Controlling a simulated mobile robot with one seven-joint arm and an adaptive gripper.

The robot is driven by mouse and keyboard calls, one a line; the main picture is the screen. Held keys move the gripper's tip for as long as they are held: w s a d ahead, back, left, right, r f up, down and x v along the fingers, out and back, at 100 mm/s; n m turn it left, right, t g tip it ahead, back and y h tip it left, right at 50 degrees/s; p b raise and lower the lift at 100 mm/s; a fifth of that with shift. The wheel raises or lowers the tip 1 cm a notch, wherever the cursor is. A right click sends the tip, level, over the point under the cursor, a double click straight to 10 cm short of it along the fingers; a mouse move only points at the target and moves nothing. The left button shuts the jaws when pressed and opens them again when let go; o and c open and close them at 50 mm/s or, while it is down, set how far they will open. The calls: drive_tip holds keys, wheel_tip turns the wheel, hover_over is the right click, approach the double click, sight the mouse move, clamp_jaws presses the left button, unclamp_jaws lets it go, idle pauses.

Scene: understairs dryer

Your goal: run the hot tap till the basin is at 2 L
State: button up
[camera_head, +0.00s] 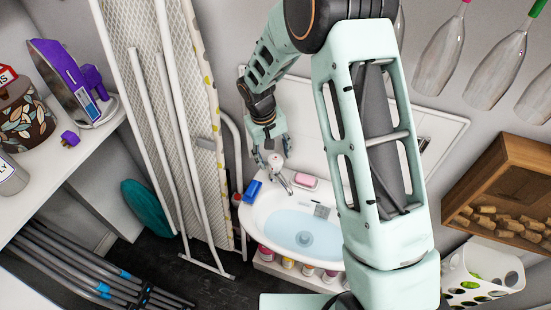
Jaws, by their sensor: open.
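The white basin (258,222) stands against the wall at the middle of the view, with pale blue water (290,228) in it. A small grey marked plate (321,211) sits at the water's right side; its marks are too small to read. A tap (285,183) with a pale round top stands at the basin's back rim. I cannot tell whether water runs from it, or which side is hot. My gripper (271,154) is open, pointing down just over the tap's top, its fingers around or close beside it; contact is unclear. My arm hides the basin's right end.
Pink soap (305,181) and a blue object (253,190) lie on the basin's rim. An ironing board (150,100) leans close on the left. Several bottles hang at upper right, near a wooden box of corks (510,185). Several small jars stand under the basin.

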drive_tip(key=shift+w+d+f, duration=0.1)
drive_tip(key=shift+d+f, duration=0.1)
drive_tip(key=shift+f, duration=1)
drive_tip(key=shift+c, duration=0.6)
drive_tip(key=c, duration=1)
